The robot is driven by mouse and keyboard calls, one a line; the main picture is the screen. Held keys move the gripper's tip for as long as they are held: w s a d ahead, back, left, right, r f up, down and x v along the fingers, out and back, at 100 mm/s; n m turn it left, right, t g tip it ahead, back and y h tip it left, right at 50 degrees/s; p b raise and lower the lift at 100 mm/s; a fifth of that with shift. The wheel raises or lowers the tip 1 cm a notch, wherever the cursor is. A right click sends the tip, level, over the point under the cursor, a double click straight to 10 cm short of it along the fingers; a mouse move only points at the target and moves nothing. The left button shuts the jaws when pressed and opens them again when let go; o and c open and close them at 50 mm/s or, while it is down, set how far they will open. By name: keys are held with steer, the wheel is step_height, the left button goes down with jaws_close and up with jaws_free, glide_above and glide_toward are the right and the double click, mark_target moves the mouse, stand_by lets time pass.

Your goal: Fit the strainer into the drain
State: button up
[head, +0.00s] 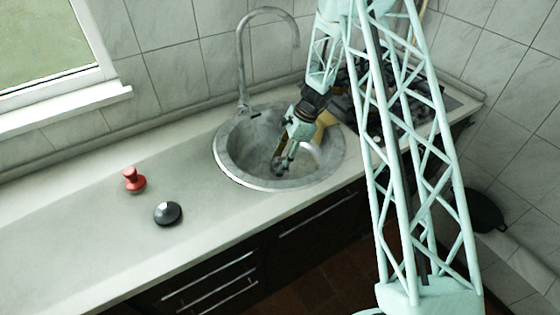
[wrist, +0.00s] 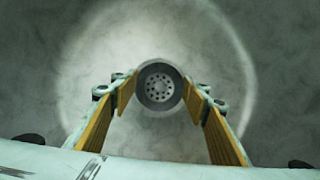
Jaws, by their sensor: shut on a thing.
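My gripper (head: 279,165) reaches down into the round grey sink (head: 232,168). In the wrist view my gripper (wrist: 159,92) has its two yellow-lined fingers on either side of the strainer (wrist: 160,88), a small round metal disc with a ring of holes. It is shut on the strainer. The strainer faces the wrist camera and lies over the pale round sink floor. I cannot make out the drain; the strainer seems to cover it in the wrist view. I cannot tell whether the strainer touches the sink floor.
A tall curved tap (head: 241,65) stands behind the sink. A red knobbed stopper (head: 134,179) and a black round lid-like piece (head: 168,213) lie on the worktop (head: 85,230) left of the sink. A stove (head: 430,105) is at the right. The far left worktop is clear.

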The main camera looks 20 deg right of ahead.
steer(key=shift+f+b, duration=0.65)
steer(key=shift+f, duration=0.3)
stand_by(1.0)
steer(key=shift+o, duration=0.2)
steer(key=shift+s+f+b, duration=0.25)
steer(key=shift+f+b, duration=0.15)
steer(key=shift+f, duration=0.6)
steer(key=shift+c, duration=1)
steer(key=shift+o, duration=0.3)
steer(key=shift+b, duration=0.3)
steer(key=shift+o, duration=0.7)
steer(key=shift+f, duration=0.4)
steer(key=shift+c, duration=1)
steer(key=shift+w+f, duration=0.1)
steer(key=c, duration=0.7)
steer(key=shift+d, duration=0.1)
jaws_close()
steer(key=shift+w, duration=0.1)
